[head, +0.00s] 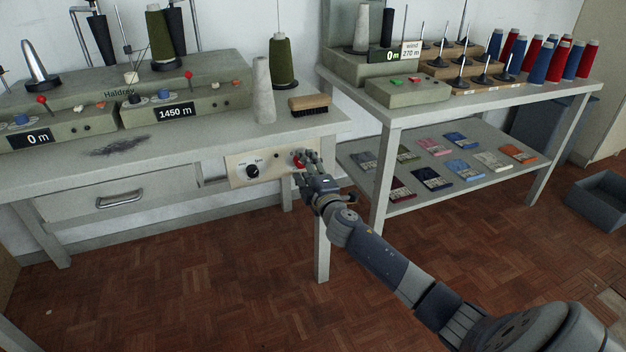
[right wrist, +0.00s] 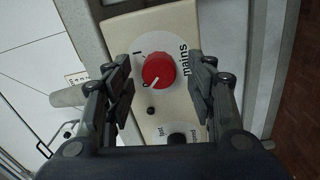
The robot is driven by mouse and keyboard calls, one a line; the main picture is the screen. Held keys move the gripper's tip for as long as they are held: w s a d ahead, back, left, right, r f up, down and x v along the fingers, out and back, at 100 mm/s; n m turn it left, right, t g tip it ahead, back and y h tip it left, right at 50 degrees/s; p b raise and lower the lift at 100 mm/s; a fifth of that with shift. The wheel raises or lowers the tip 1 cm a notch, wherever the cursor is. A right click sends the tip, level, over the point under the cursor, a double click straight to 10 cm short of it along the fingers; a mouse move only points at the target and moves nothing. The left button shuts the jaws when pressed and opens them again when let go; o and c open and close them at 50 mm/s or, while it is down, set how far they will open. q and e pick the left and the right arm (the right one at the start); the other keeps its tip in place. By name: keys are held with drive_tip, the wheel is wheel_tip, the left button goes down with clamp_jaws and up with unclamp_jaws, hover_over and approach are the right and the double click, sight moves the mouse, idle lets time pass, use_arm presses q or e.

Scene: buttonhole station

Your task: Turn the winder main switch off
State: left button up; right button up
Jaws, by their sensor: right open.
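The winder main switch is a red round knob (right wrist: 158,70) on a white disc marked "mains", set in a cream panel (right wrist: 177,105). In the head view the red knob (head: 298,160) shows at the panel's right end, partly covered by my right gripper (head: 309,164). A pale mark appears at the knob's lower left, near the lower of two position marks; I cannot read it surely. In the right wrist view my right gripper (right wrist: 161,80) is open, with one finger on each side of the knob and visible gaps between. My left gripper is not in view.
A black dial (head: 253,171) sits left of the red knob on the panel. Above, the bench top carries a brush (head: 309,105), a grey cone (head: 263,92) and a green thread cone (head: 283,62). A shelved table (head: 385,112) stands close on the right.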

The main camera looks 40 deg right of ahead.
drive_tip(key=v, duration=1.1)
drive_tip(key=shift+s, duration=0.2)
drive_tip(key=shift+a, duration=0.1)
